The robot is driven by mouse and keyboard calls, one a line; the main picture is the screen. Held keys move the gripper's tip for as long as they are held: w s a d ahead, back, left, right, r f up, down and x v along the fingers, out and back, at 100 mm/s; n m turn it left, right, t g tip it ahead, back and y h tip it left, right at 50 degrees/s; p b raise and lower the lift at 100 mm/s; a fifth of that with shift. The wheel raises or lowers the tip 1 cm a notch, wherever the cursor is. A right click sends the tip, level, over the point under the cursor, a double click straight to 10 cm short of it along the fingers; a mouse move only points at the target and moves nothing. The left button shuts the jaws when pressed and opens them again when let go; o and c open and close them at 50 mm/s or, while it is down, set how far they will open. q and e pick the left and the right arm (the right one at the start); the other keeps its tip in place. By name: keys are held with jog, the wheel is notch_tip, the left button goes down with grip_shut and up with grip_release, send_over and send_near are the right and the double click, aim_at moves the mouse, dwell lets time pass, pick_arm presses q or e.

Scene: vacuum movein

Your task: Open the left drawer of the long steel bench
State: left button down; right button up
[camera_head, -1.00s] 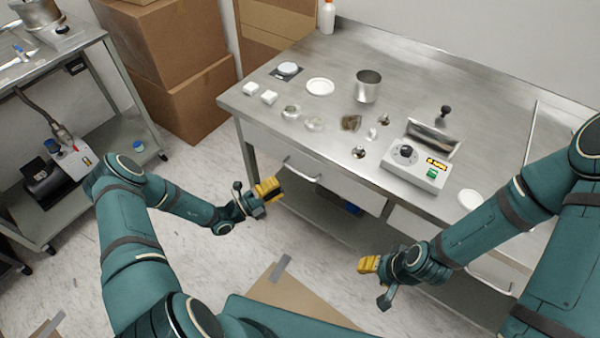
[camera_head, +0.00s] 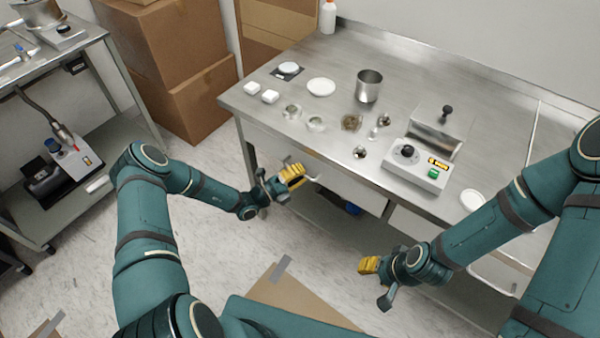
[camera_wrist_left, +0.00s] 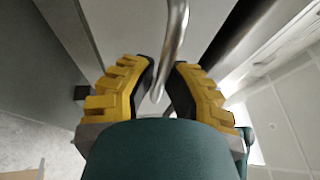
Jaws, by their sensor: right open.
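The long steel bench (camera_head: 430,85) stands at the right in the head view. Its left drawer (camera_head: 350,188) is flush under the top and looks closed. The drawer's bar handle (camera_head: 316,179) is mostly hidden behind my left gripper (camera_head: 291,174) there. In the left wrist view, the handle (camera_wrist_left: 175,35) runs down between the yellow-backed fingers of my left gripper (camera_wrist_left: 165,85). These fingers are apart, with a small gap visible around the bar. My right gripper (camera_head: 368,265) is open and empty, low in front of the bench.
On the bench top stand a metal beaker (camera_head: 368,86), a hot-plate-like device (camera_head: 415,165), a white dish (camera_head: 321,87) and several small items. Cardboard boxes (camera_head: 185,95) are stacked left of the bench. A steel cart (camera_head: 95,85) is at far left. A flat brown sheet (camera_head: 290,305) lies on the floor.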

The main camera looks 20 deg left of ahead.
pick_arm(q)
jog(key=shift+s, duration=0.15)
jog(key=s+a+p, duration=0.1)
jog(key=s+a, duration=0.4)
jog(key=s, duration=0.8)
jog(key=s+a+p, duration=0.2)
jog(key=s+a, duration=0.2)
jog(key=s, duration=0.9)
jog(key=shift+s+a, duration=0.35)
jog(key=shift+a, duration=0.05)
jog(key=c, duration=1.1)
grip_release()
jog(key=shift+o, duration=0.2)
jog(key=v, duration=1.2)
